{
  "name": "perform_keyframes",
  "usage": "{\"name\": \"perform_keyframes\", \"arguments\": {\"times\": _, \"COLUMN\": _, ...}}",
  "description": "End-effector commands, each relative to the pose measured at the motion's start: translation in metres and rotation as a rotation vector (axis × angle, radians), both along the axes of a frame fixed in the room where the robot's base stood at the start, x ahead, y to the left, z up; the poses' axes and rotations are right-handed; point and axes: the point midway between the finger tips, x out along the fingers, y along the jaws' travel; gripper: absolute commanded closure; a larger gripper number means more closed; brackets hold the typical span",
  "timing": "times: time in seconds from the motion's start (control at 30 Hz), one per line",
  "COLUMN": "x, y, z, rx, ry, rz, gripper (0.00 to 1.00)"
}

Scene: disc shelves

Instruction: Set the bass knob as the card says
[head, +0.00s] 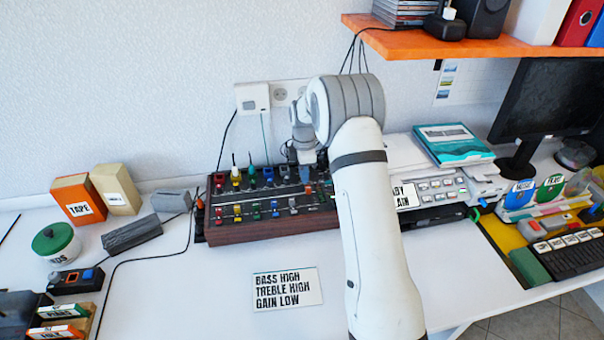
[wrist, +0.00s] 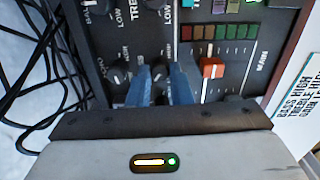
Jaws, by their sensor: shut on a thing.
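The card (head: 287,288) lies on the table in front of the mixer and reads BASS HIGH, TREBLE HIGH, GAIN LOW. The mixer (head: 272,229) has a dark panel with wooden sides. In the wrist view my gripper (wrist: 162,80) has its blue fingers down at the panel, shut on a dark knob (wrist: 158,72). The fingers hide most of this knob and its pointer. A lettered label beside it seems to begin TREB, but I cannot tell surely which knob it is. Another dark knob (wrist: 118,76) stands beside it, apart from the fingers.
In the wrist view a red slider (wrist: 211,68) stands close to the fingers, and black cables (wrist: 35,60) lie beside the mixer. A white device (head: 435,186) and a teal box (head: 452,145) stand right of the mixer. An orange shelf (head: 440,42) hangs above.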

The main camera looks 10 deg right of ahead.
Motion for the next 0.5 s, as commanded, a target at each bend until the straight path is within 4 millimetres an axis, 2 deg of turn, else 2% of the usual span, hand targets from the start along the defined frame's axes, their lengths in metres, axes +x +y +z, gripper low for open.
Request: {"name": "perform_keyframes", "arguments": {"times": 0.5, "x": 0.0017, "y": -0.0009, "z": 0.0012, "rx": 0.0, "ry": -0.004, "rz": -0.49, "gripper": 1.0}}
